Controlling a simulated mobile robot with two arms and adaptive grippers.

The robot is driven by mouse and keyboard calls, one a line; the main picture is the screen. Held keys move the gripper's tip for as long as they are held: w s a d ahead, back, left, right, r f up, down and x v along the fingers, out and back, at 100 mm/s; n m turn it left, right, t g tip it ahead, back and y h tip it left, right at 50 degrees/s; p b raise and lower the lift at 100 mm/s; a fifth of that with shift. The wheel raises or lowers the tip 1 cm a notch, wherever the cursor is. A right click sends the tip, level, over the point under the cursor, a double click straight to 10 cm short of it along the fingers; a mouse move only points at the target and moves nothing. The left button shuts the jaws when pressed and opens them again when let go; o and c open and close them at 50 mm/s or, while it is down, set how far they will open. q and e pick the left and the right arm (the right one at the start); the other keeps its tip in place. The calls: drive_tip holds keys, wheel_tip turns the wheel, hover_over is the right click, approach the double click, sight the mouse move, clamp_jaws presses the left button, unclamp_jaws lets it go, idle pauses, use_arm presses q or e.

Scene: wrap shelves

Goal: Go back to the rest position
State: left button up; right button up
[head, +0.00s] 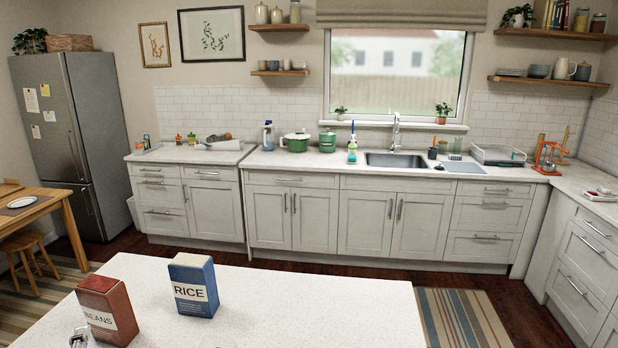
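A red box labelled BEANS (106,308) stands upright at the near left of the white island counter (330,305). A blue box labelled RICE (194,286) stands upright to its right and a little farther back, with a gap between them. A small part of what looks like my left gripper (79,338) shows at the bottom edge, just left of the beans box. Most of it is cut off by the frame, so its opening and any contact with the box cannot be told. My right gripper is not in view.
The island counter is clear right of the rice box. Beyond a wood floor, a back counter (320,163) holds a sink (396,160), pots and bottles. A fridge (75,135) and a wooden table (38,212) stand at the left. Shelves hang above.

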use_arm(q)
drive_tip(key=s+d+f+n+g+h, duration=0.1)
drive_tip(key=s+d+f+n+g, duration=0.2)
drive_tip(key=s+f+n+g, duration=0.45)
drive_tip(key=s+d+f+n+g+h, duration=0.2)
drive_tip(key=s+d+f+g+h, duration=0.15)
drive_tip(key=s+d+f, duration=0.45)
drive_tip(key=s+d+f+n+g+h, duration=0.2)
drive_tip(key=s+d+f+h, duration=0.25)
drive_tip(key=s+d, duration=0.45)
wheel_tip(320, 180, down, 32)
drive_tip(key=s+f+y+b, duration=0.1)
drive_tip(key=b, duration=0.5)
drive_tip(key=s+a+f+g+b, duration=0.2)
drive_tip(key=s+f+b, duration=0.2)
drive_tip(key=s+f, duration=1.2)
wheel_tip(320, 180, down, 3)
drive_tip(key=shift+s+r+m, duration=0.15)
drive_tip(key=shift+s+m, duration=0.25)
drive_tip(key=shift+m, duration=0.05)
